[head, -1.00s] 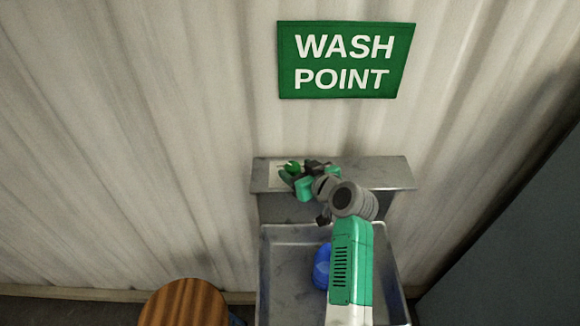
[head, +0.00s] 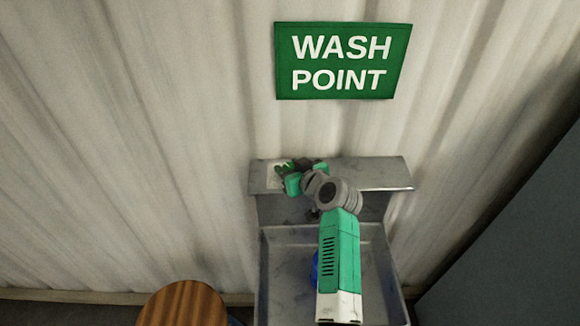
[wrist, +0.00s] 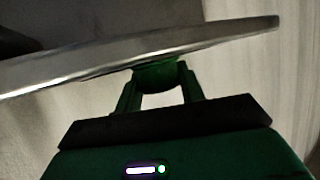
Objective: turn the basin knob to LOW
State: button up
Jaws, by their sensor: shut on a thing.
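The metal basin (head: 272,290) stands against the wall, with a raised back ledge (head: 385,174). In the wrist view, the green knob (wrist: 156,74) sits between the two fingers of my gripper (wrist: 160,84), against the metal ledge (wrist: 80,62). The fingers are shut on the knob. I cannot read any marks or the knob's setting.
A blue object (head: 315,267) in the basin is mostly hidden behind my arm. A round wooden top (head: 182,304) stands to the left. A dark panel (head: 520,230) is to the right. A green WASH POINT sign (head: 342,60) hangs above.

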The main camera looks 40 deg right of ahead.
jog(key=shift+r, duration=0.15)
jog(key=m+h+p, duration=0.1)
jog(key=p, duration=0.1)
jog(key=m+g+h+p, duration=0.1)
jog(key=m+h+p, duration=0.1)
jog(key=shift+a+r+h, duration=0.1)
jog(key=shift+r+h, duration=0.2)
jog(key=shift+w+f+m+g+h+p, duration=0.1)
jog(key=shift+f+m+g+h+p, duration=0.1)
jog(key=shift+m+g+h+p, duration=0.55)
jog(key=shift+f+m+g+h+b, duration=0.25)
jog(key=shift+f+m+h+b, duration=0.05)
jog(key=shift+m+h+b, duration=0.5)
jog(key=m+g+h+b, duration=0.1)
jog(key=b, duration=0.1)
jog(key=shift+f+b, duration=0.2)
jog(key=shift+b, duration=0.1)
jog(key=shift+m+g+h+b, duration=0.3)
jog(key=shift+m+b, duration=0.25)
jog(key=shift+b, duration=0.5)
jog(key=shift+r+b, duration=0.1)
jog(key=shift+b, duration=0.2)
jog(key=shift+r+m+g+b, duration=0.15)
jog(key=shift+m+g+b, duration=0.15)
